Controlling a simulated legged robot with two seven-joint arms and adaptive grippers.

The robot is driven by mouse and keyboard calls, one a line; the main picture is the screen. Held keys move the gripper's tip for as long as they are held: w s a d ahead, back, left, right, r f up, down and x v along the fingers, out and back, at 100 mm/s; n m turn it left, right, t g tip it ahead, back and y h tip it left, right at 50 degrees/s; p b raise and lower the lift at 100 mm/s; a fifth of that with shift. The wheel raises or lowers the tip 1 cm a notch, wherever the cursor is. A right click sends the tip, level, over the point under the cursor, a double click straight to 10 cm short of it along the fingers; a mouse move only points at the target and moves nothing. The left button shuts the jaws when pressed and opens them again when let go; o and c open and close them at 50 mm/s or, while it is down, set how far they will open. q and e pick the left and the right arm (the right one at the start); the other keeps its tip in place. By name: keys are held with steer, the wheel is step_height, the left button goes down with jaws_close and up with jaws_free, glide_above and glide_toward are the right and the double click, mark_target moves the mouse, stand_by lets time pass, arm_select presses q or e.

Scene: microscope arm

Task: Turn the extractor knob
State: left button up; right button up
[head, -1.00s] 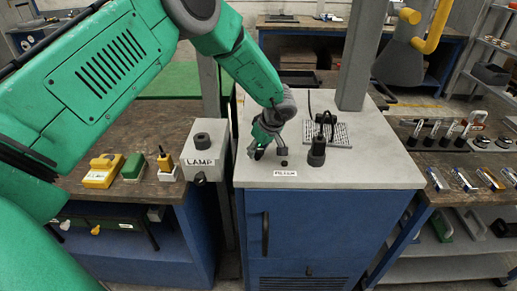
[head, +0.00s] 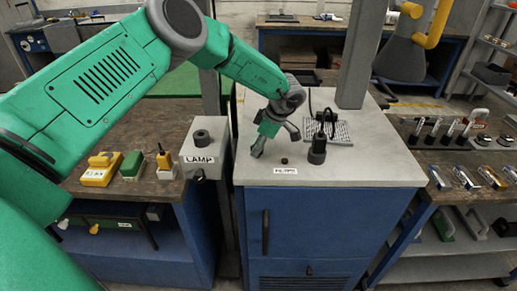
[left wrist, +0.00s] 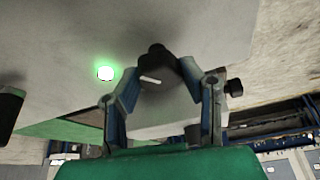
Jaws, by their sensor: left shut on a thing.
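My left gripper (head: 262,148) reaches down onto the grey top of the blue cabinet. In the left wrist view, its two fingers (left wrist: 165,85) are closed around a dark knob (left wrist: 150,80) with a white mark. I take this to be the extractor knob; the gripper hides it in the head view. A small round black piece (head: 284,161) stands apart to the right of the gripper, behind a white label (head: 285,171) too small to read surely. A green light (left wrist: 105,73) glows left of the fingers in the wrist view. My right gripper is not in view.
A black upright fixture (head: 317,150) stands right of the gripper, with a perforated plate (head: 341,135) behind it. A grey post (head: 355,60) rises at the back. The lamp box (head: 203,155) is to the left. The cabinet top (head: 385,160) is clear at right.

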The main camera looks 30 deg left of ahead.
arm_select(q)
steer(key=n+b, duration=0.1)
steer(key=n, duration=0.1)
steer(key=n+g+h, duration=0.1)
steer(key=n, duration=0.1)
steer(key=n+g+b, duration=0.1)
steer(key=n, duration=0.1)
steer(key=shift+w+a+h+b, duration=0.1)
steer(key=shift+w+h+b, duration=0.15)
steer(key=shift+h+b, duration=0.05)
steer(key=n, duration=0.2)
steer(key=n+h+b, duration=0.1)
steer(key=n, duration=0.2)
steer(key=shift+r+g+h, duration=0.2)
steer(key=shift+g+h, duration=0.1)
steer(key=shift+g, duration=0.1)
steer(key=shift+n, duration=0.4)
steer(key=o, duration=1.1)
steer(key=shift+o, duration=0.3)
steer(key=shift+f, duration=0.15)
